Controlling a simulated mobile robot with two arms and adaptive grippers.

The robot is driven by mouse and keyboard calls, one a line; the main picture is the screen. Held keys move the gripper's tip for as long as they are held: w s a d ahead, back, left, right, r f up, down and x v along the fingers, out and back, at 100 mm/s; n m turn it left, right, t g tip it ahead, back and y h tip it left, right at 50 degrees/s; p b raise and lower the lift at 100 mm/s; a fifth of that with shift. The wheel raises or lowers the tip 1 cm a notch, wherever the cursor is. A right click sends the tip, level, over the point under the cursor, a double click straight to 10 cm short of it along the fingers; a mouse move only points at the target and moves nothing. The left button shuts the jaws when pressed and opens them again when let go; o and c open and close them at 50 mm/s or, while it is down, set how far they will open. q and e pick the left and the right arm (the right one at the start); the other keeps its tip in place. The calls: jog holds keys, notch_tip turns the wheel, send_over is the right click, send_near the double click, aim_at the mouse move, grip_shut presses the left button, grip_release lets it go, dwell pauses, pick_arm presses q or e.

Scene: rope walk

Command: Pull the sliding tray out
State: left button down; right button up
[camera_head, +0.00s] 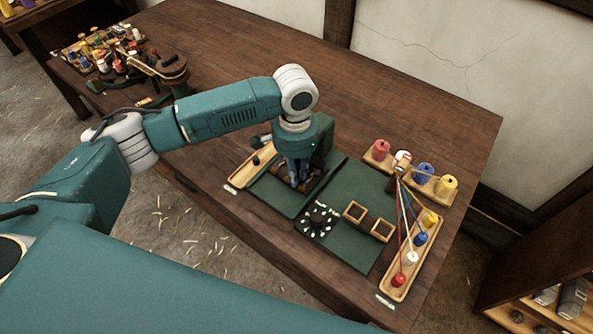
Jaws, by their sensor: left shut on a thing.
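My left gripper (298,184) reaches down over the left dark green mat (268,190) on the wooden table. Its fingers are shut on a small dark object that they mostly hide. I cannot tell what it is, or whether it is part of a tray. A narrow light wooden tray (240,178) lies just left of the mat, with a dark item in it. Another light wooden tray (392,291) at the right holds yellow, blue, white and red bobbins. I cannot tell which tray is the sliding one. My right gripper is not in view.
Several spools (446,185) stand on a rack at the back right, with cords running to the bobbins. The table's back (420,100) is clear.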

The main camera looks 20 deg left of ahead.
pick_arm(q)
jog(key=s+a+p, duration=0.1)
jog(key=s+p, duration=0.1)
jog(key=s+a+p, duration=0.1)
jog(key=s+p, duration=0.1)
jog(key=s, duration=0.1)
jog(key=s+a+p, duration=0.1)
jog(key=s+p, duration=0.2)
jog(key=shift+r, duration=0.25)
jog(key=shift+s+a+f, duration=0.1)
jog(key=shift+s+f, duration=0.05)
jog(key=shift+s, duration=0.05)
jog(key=c, duration=1.6)
grip_release()
jog(key=shift+c, duration=0.2)
notch_tip(320, 180, up, 12)
